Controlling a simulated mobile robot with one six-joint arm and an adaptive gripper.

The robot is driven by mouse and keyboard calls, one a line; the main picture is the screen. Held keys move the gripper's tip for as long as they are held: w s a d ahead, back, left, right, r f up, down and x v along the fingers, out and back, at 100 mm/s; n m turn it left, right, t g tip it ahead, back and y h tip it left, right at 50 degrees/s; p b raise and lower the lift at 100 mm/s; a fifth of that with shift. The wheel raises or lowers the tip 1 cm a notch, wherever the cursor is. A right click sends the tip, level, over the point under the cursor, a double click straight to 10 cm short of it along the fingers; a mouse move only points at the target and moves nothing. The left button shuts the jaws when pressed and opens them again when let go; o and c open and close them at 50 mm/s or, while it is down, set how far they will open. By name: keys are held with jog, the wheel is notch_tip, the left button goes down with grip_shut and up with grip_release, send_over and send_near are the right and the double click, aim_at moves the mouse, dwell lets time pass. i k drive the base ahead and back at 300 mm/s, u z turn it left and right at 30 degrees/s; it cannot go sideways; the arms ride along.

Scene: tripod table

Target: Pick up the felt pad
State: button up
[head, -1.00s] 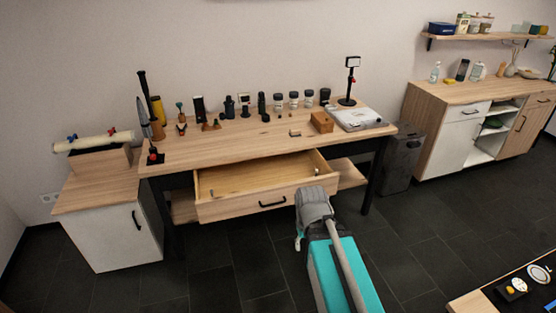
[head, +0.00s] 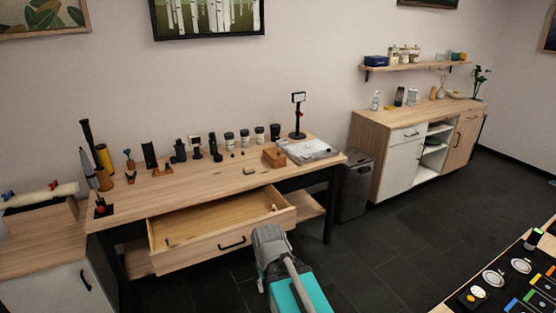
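I cannot pick out the felt pad for certain in the head view. The wooden workbench (head: 210,179) has an open drawer (head: 195,249), with a small object (head: 274,208) at its right end and another (head: 168,240) at its left; both are too small to name. My grey arm (head: 270,243) shows folded in front of the drawer, above my teal body. I cannot make out its fingers or anything held in them.
Several bottles, tools and small holders line the workbench. A low table (head: 447,308) at the lower right carries a dark mat with small discs and coloured pieces. A dark bin (head: 355,190) stands beside a cabinet (head: 385,150). Dark floor (head: 380,260) lies open between.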

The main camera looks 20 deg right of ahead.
aim_at(249, 169)
jog(key=u, duration=0.2)
jog(key=i, duration=1.5)
jog(key=z, duration=0.7)
jog(key=i, duration=0.45)
jog(key=z, duration=0.35)
